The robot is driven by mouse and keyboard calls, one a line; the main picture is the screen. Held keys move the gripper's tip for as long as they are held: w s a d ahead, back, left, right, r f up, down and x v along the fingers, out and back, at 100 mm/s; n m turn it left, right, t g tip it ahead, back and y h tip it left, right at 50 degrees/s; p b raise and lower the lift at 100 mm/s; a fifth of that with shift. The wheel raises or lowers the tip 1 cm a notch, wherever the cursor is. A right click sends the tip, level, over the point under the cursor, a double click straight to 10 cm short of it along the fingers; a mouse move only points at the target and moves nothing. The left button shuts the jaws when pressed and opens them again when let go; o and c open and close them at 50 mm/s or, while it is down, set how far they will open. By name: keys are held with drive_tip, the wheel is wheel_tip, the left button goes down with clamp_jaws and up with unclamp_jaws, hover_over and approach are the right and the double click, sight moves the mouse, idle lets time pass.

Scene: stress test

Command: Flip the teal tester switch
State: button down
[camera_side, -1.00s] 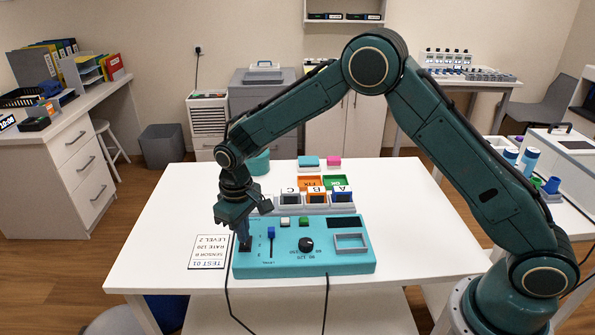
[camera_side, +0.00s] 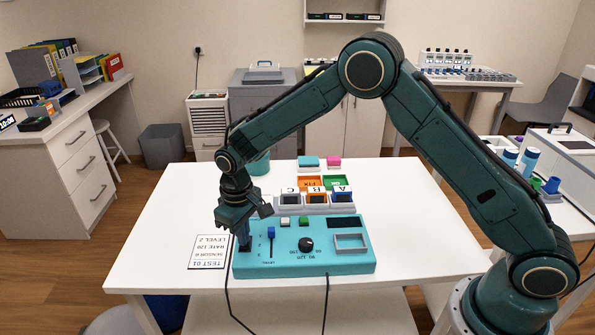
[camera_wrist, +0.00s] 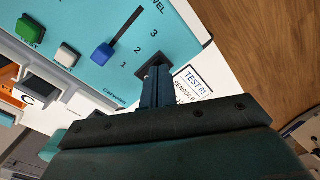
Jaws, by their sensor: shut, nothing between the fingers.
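The teal tester (camera_side: 305,264) lies on the white table; its panel (camera_wrist: 85,30) fills the upper left of the wrist view. A black switch (camera_side: 245,245) sits at the panel's left end in the side view. In the wrist view its dark base (camera_wrist: 150,59) shows just past my fingertips, and its lever is mostly hidden. My gripper (camera_side: 243,241) is shut with nothing held, pointing down at the switch. The wrist view shows its fingers (camera_wrist: 156,74) together over the switch base; I cannot tell whether they touch the lever.
A blue slider (camera_side: 271,232), a white button (camera_side: 285,221), a green button (camera_side: 304,222) and a black knob (camera_side: 306,244) share the panel. A printed card (camera_side: 209,252) lies left of the tester. Lettered sensor blocks (camera_side: 317,198) stand behind it. The table's right side is clear.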

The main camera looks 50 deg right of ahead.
drive_tip(key=shift+f, duration=0.5)
idle(0.4)
drive_tip(key=shift+r, duration=3.55)
